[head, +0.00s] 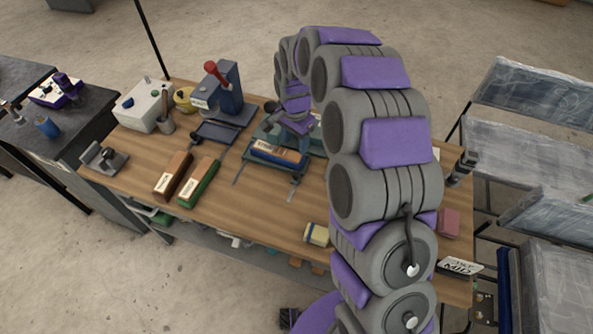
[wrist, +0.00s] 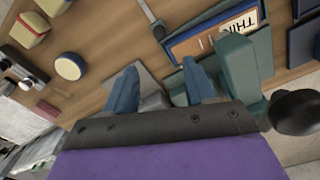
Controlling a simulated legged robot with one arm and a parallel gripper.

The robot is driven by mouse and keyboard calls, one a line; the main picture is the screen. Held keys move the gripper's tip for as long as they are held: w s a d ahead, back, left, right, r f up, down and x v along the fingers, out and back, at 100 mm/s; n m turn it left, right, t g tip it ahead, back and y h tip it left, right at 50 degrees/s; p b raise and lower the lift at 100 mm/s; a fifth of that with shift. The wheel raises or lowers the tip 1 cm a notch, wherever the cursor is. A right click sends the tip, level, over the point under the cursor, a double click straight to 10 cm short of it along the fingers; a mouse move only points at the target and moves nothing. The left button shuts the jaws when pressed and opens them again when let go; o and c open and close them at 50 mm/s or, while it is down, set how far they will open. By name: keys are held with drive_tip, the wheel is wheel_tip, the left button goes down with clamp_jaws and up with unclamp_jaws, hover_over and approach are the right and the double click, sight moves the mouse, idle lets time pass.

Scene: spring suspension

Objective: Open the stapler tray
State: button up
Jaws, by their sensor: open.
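A teal machine (head: 257,162), which seems to be the stapler, stands near the middle of the wooden table. A blue tray with a brown block (head: 279,152) lies at its front; whether this is the stapler tray is unclear. In the wrist view the tray (wrist: 214,43) shows a brown inside and a white label, "THIN", beside the teal body (wrist: 243,60). My gripper (wrist: 157,75) is open, its two blue fingers apart, with a grey metal part (wrist: 151,97) visible between them. I cannot tell whether they touch it. In the head view my arm hides part of the machine.
A blue press with a red knob (head: 224,90) stands at the back left. Brown (head: 173,176) and green-edged (head: 198,183) long blocks lie at the left. A yellow-and-white block (head: 317,234) is near the front edge. A black knob (wrist: 297,112) sits right of my gripper.

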sight(295, 173)
wheel_tip(295, 173, down, 15)
drive_tip(key=b, duration=0.3)
drive_tip(key=shift+f, duration=0.15)
drive_tip(key=shift+c, duration=0.2)
clamp_jaws()
idle(0.5)
